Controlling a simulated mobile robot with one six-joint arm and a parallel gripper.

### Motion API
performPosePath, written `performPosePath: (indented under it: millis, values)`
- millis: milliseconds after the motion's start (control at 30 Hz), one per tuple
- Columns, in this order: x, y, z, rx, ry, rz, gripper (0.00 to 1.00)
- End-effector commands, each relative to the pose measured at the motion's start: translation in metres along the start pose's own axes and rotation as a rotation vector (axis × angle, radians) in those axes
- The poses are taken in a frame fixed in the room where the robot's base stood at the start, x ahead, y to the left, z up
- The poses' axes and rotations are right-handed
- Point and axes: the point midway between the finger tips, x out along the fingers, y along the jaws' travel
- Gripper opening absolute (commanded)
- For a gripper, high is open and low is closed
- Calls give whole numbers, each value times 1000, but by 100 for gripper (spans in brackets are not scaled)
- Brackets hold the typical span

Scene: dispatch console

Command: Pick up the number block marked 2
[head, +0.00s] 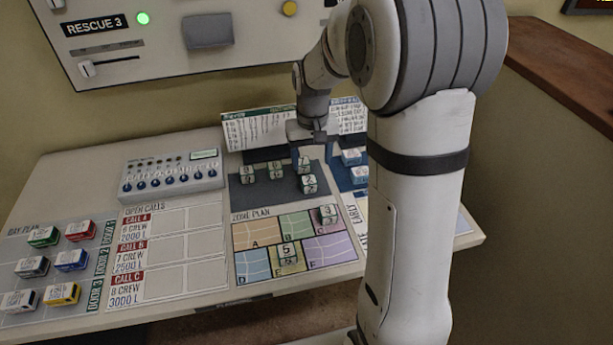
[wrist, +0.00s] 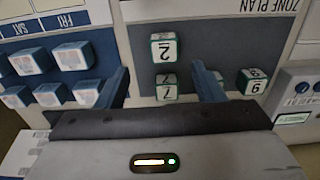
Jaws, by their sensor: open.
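The block marked 2 (head: 308,184) is white with dark green edges. It sits upright on the dark grey mat (head: 240,195), at the mat's right side. In the wrist view the 2 block (wrist: 164,48) appears upside down, just beyond the fingertips. Another number block (head: 304,164) stands behind it; in the wrist view this block (wrist: 166,88) shows between the fingers, its lower part hidden by my gripper. My gripper (head: 306,146) is open and empty, pointing down above these two blocks. Its two blue fingers (wrist: 162,70) lie left and right in the wrist view.
Other number blocks stand on the mat to the left, one marked 6 (head: 276,171) and another (head: 247,175). Blocks marked 3 (head: 328,215) and 5 (head: 287,252) lie on the zone plan (head: 257,236). Blue-based blocks (head: 351,157) stand right. A knob panel (head: 172,178) stands left.

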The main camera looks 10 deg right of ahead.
Motion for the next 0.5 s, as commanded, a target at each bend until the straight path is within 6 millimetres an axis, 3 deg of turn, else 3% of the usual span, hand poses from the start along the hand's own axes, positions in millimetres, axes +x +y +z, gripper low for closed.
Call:
performPosePath:
  millis: [500]
  values:
    - [65,-6,2,0,-6,0,62]
